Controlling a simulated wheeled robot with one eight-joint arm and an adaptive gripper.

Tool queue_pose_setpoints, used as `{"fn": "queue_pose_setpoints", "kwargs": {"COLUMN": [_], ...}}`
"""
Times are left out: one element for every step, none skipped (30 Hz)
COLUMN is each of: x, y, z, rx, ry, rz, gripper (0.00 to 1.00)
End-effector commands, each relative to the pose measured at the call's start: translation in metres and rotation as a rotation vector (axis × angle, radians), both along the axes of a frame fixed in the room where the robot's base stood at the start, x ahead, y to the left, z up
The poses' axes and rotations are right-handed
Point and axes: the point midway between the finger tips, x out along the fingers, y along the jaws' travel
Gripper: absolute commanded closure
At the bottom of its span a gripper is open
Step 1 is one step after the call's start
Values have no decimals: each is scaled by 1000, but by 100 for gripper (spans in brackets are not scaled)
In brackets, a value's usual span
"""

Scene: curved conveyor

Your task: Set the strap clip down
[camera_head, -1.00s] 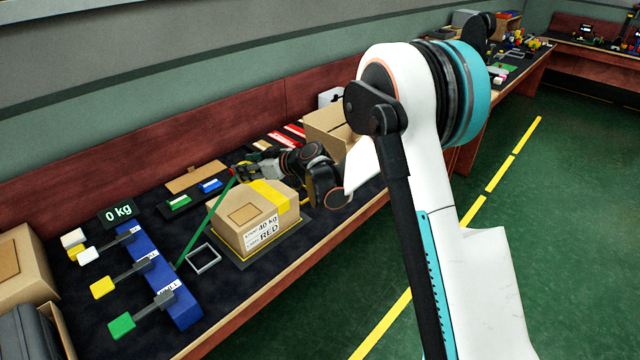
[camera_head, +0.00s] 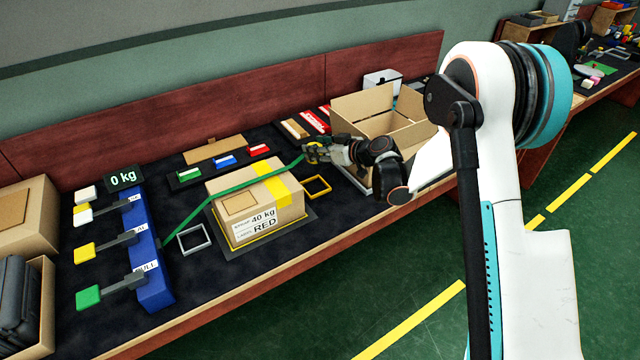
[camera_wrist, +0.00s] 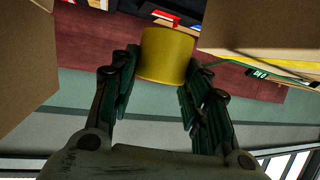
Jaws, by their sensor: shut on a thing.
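My gripper (camera_head: 314,151) is shut on the yellow strap clip (camera_wrist: 166,55), which fills the space between both fingers in the wrist view. In the head view the clip is small and mostly covered by the fingers. The cardboard box (camera_head: 262,214), with a yellow tape band and a "40 kg RED" label, sits on a dark plate. My gripper is beyond its back right corner, above the table.
An open carton (camera_head: 385,119) stands right beside my arm. A yellow square frame (camera_head: 317,197) and a grey one (camera_head: 194,247) lie either side of the box. Green, blue and red clips (camera_head: 226,160) lie behind it. A display (camera_head: 124,179) reads 0 kg.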

Motion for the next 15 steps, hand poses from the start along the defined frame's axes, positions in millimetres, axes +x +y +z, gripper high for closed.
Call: {"fn": "queue_pose_setpoints", "kwargs": {"x": [1,0,0,0,0,0,0,0,0,0,0,0,0,0,0], "y": [0,0,0,0,0,0,0,0,0,0,0,0,0,0,0], "z": [-17,-24,-34,-41,-48,-56,-62,-67,-72,-75,-78,-81,-82,-83,-85], "rx": [0,0,0,0,0,0,0,0,0,0,0,0,0,0,0], "ry": [0,0,0,0,0,0,0,0,0,0,0,0,0,0,0], "rz": [0,0,0,0,0,0,0,0,0,0,0,0,0,0,0], "gripper": [83,83,83,83,83,83,83,83,83,83,83,83,83,83,83]}}
